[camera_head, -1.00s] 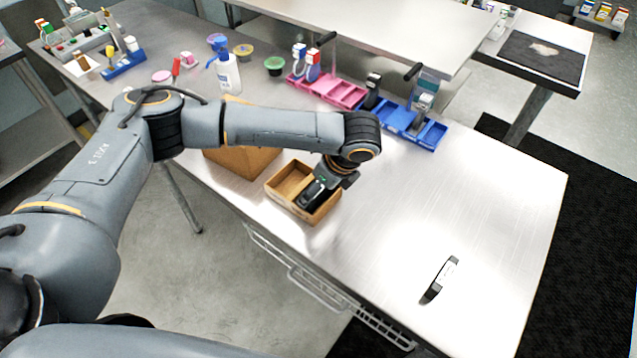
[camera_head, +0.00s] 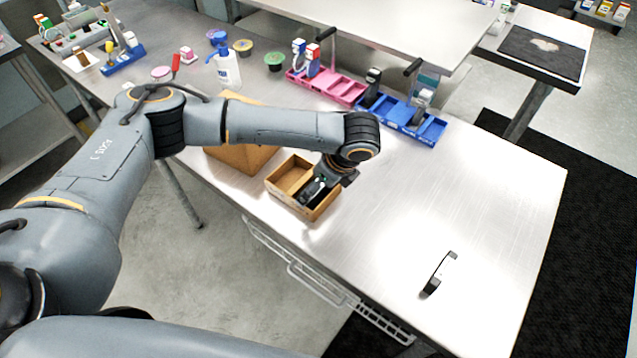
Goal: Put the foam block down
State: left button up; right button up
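My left gripper (camera_head: 313,190) points down into the right compartment of a small open cardboard box (camera_head: 291,202) on the metal table. The box has a divider, and its left compartment looks empty. The gripper's fingertips are small and partly hidden by the box and the wrist, so I cannot tell whether they are open or shut. I cannot make out a foam block; it may be hidden in the box or by the gripper. My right gripper is not in view.
A larger cardboard box (camera_head: 245,157) stands behind my forearm. A pink tray (camera_head: 343,91) and a blue tray (camera_head: 428,130) hold items at the back. A black and white strip-like object (camera_head: 440,273) lies at the right front. The table's right side (camera_head: 470,200) is mostly clear.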

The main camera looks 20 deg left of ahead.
pick_arm(q)
jog(key=b+v, duration=0.2)
jog(key=v, duration=1)
jog(key=shift+r+b, duration=0.15)
jog(key=shift+b, duration=0.25)
